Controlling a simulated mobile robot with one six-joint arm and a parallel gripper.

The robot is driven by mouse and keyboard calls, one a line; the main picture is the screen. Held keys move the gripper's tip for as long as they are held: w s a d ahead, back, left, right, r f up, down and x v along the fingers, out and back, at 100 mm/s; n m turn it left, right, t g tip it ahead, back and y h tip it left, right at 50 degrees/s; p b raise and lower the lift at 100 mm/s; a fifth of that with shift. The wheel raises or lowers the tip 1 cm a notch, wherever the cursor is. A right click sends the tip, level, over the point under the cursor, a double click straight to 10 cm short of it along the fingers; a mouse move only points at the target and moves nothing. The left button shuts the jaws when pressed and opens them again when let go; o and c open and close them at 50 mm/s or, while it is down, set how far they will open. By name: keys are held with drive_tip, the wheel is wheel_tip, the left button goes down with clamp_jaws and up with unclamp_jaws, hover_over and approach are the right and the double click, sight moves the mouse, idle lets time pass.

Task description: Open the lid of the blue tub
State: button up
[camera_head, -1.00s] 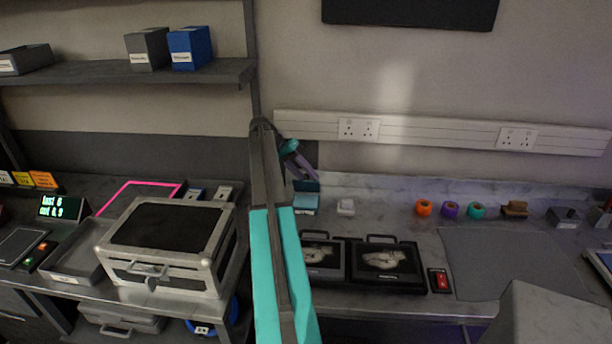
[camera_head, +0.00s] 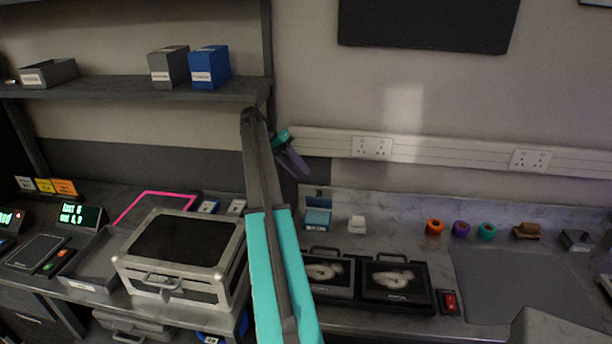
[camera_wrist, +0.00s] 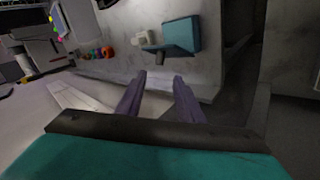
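A blue rounded thing (camera_head: 243,323) with a white label shows in the head view, low under the bench, mostly hidden by the bench edge. It may be the blue tub; its lid cannot be made out. A blue box (camera_head: 209,67) with a white label stands on the wall shelf. My gripper (camera_head: 291,156) is in front of the wall, right of the shelf, away from both. In the wrist view my gripper (camera_wrist: 160,78) has its two purple fingers apart with nothing between them.
A silver case (camera_head: 180,255) with a black top stands on the left bench beside a grey tray (camera_head: 95,262). Two black cases (camera_head: 396,282) lie right of my arm. A grey box (camera_head: 170,67) stands beside the blue box. A grey mat (camera_head: 520,285) is bare.

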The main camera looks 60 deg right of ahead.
drive_tip(key=shift+v, duration=0.85)
